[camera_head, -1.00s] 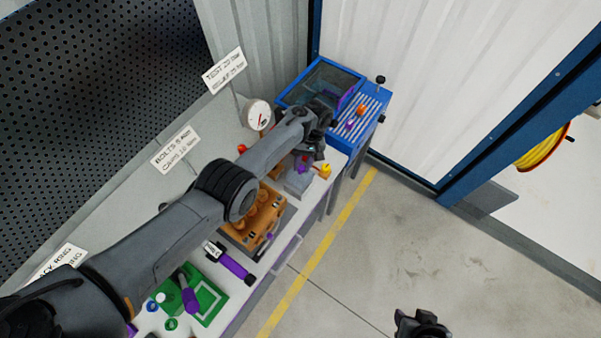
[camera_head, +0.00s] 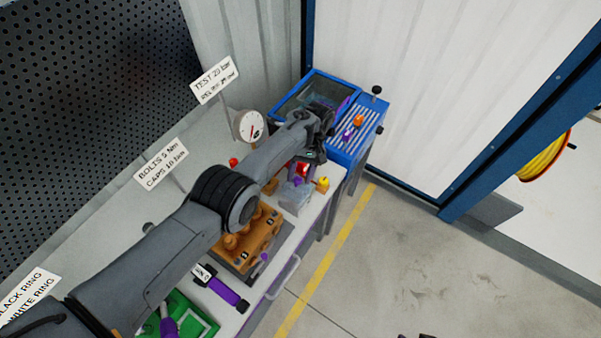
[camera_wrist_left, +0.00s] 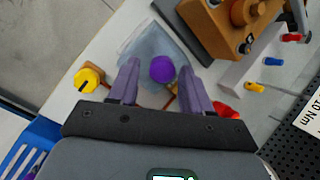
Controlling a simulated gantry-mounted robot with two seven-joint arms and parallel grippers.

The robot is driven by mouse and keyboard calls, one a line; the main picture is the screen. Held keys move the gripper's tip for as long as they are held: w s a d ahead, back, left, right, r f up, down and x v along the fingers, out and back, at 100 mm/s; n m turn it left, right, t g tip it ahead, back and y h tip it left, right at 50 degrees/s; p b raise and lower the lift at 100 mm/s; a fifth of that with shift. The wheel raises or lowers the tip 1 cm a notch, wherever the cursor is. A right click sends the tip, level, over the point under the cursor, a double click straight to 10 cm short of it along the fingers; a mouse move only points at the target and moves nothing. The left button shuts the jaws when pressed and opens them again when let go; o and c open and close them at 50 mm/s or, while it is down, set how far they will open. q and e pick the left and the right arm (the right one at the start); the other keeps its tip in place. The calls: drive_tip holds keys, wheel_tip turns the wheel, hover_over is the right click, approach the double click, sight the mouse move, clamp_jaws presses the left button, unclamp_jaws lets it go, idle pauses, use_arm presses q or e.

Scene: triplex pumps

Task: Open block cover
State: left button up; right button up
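The block cover (camera_wrist_left: 165,45) looks like a translucent grey box with a round purple knob (camera_wrist_left: 162,68) on it. In the head view the cover (camera_head: 295,196) stands on the bench between the orange pump block and the blue unit. My left gripper (camera_wrist_left: 160,78) points at the knob, with its two purple fingers apart on either side of it. I cannot tell whether they touch it. In the head view my left gripper (camera_head: 312,156) is above the cover's far end. Only a dark sliver at the bottom edge, likely my right gripper (camera_head: 415,336), shows.
The orange pump block (camera_head: 250,242) stands nearer me on the bench. A yellow knob (camera_wrist_left: 88,80) and a red part (camera_wrist_left: 225,110) are beside the cover. A gauge (camera_head: 249,126) stands behind. The blue unit (camera_head: 352,150) is at the bench's far end. The floor right is clear.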

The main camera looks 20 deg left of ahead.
use_arm(q)
drive_tip(key=shift+r, duration=0.2)
drive_tip(key=shift+r+p, duration=0.55)
wheel_tip(320, 180, up, 4)
drive_tip(key=p, duration=0.3)
drive_tip(key=shift+d+f, duration=0.1)
drive_tip(key=s+d+r+p, duration=0.1)
drive_tip(key=d+r, duration=0.1)
drive_tip(key=d, duration=0.1)
drive_tip(key=d+r+p, duration=0.2)
drive_tip(key=d, duration=0.2)
drive_tip(key=s+d+r+p, duration=0.1)
drive_tip(key=d+r, duration=0.1)
drive_tip(key=d, duration=0.2)
drive_tip(key=shift+s+d+p, duration=0.1)
drive_tip(key=shift+s+p, duration=0.2)
drive_tip(key=shift+p, duration=0.1)
